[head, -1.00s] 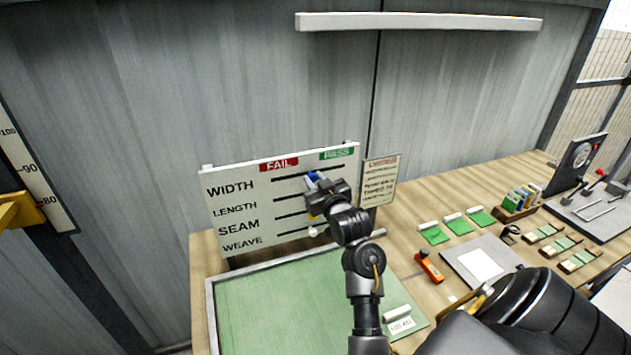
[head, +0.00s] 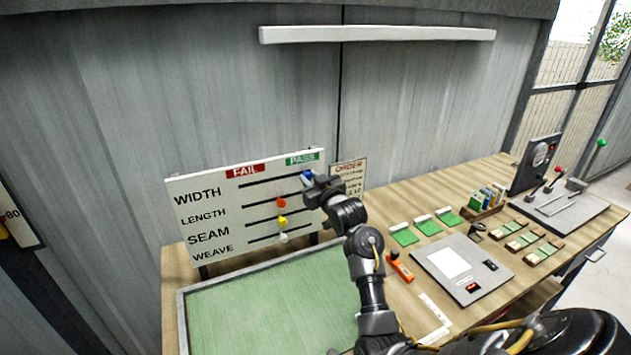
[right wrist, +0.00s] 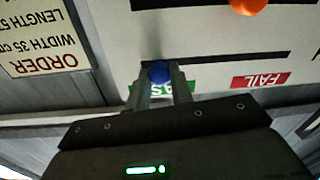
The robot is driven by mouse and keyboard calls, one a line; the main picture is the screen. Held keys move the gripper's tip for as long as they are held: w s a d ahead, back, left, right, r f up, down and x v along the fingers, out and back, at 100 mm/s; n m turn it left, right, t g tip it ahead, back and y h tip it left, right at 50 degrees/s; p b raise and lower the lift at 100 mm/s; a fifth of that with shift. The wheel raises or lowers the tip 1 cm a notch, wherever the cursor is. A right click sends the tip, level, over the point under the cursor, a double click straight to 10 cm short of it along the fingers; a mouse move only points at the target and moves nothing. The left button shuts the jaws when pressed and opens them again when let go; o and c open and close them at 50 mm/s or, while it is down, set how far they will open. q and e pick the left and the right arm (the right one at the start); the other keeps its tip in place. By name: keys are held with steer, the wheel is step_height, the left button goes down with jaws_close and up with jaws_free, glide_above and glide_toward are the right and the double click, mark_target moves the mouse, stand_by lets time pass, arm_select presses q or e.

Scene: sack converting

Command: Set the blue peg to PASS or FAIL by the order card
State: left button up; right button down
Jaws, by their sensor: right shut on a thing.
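The white board (head: 183,215) has rows WIDTH, LENGTH, SEAM and WEAVE, with a red FAIL label (head: 245,171) and a green PASS label (head: 302,159) on top. The blue peg (head: 307,174) is in the WIDTH slot at its PASS end. My right gripper (head: 311,182) is shut on it. In the right wrist view the blue peg (right wrist: 160,72) sits between the two fingers, over the partly hidden PASS label. The order card (head: 348,175) stands right of the board; in the right wrist view the card (right wrist: 42,45) reads upside down, WIDTH 35 cm, LENGTH cut off. My left gripper is out of view.
Orange (head: 281,202), yellow (head: 283,221) and white (head: 284,238) pegs sit in the lower slots. A green-floored tray (head: 180,320) lies below the board. An orange tool (head: 399,266), a grey scale (head: 455,285) and green samples (head: 428,225) lie to the right.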

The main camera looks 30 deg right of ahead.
steer(key=shift+d, duration=0.1)
steer(key=c, duration=1.2)
jaws_free()
steer(key=shift+d, duration=0.1)
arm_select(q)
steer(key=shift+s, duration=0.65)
arm_select(e)
steer(key=shift+s, duration=0.1)
steer(key=shift+s+f, duration=0.1)
steer(key=shift+s, duration=0.2)
arm_select(q)
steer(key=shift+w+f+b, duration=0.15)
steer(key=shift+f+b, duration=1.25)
steer(key=shift+b, duration=0.05)
arm_select(e)
steer(key=s+a, duration=0.1)
steer(key=s, duration=0.9)
